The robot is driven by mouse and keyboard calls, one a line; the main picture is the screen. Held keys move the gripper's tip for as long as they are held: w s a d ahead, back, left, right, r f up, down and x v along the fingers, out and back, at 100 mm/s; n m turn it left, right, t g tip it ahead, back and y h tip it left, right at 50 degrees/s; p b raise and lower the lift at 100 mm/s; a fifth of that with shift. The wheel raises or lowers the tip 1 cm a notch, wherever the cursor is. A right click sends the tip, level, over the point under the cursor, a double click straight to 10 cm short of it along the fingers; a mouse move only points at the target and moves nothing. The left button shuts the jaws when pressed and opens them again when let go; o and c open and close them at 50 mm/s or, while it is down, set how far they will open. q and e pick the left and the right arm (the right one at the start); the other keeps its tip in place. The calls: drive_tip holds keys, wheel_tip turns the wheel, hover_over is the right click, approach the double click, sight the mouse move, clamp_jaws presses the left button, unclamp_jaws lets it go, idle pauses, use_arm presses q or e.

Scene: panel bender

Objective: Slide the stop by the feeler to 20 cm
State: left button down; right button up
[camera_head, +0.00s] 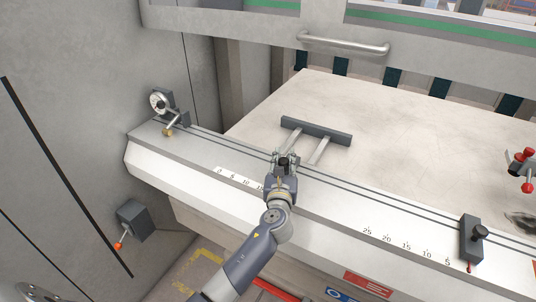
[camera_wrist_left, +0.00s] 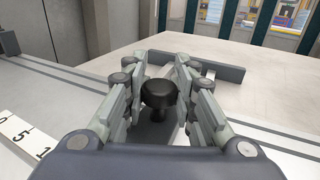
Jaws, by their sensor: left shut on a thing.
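The feeler (camera_head: 160,103), a round dial-like piece on a dark mount, stands at the left end of the front rail. My left gripper (camera_head: 285,160) is on the rail to its right, just past the visible left scale figures. In the left wrist view, its fingers close around the black knob (camera_wrist_left: 160,93) of a stop. The stop's body is mostly hidden by the gripper. The left scale (camera_head: 238,180) shows 5, 10 and part of 15; marks farther right are hidden behind my gripper, so the stop's exact reading is not visible. My right gripper is not in view.
A grey bar on two rods (camera_head: 316,131) lies on the table behind my gripper. Another stop (camera_head: 471,240) with a black knob sits at the right by the 5 mark of the right scale (camera_head: 405,245). Red-tipped levers (camera_head: 525,168) are at the right edge. The rail between is clear.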

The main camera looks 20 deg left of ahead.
use_arm(q)
drive_tip(key=shift+s+d+f, duration=0.15)
drive_tip(key=shift+d+f, duration=0.15)
drive_tip(key=shift+d, duration=0.35)
drive_tip(key=c, duration=1.5)
unclamp_jaws()
drive_tip(key=shift+o, duration=0.9)
drive_tip(key=shift+s+a+r, duration=0.1)
drive_tip(key=shift+s+r, duration=0.05)
drive_tip(key=shift+r, duration=0.05)
drive_tip(key=v, duration=1.2)
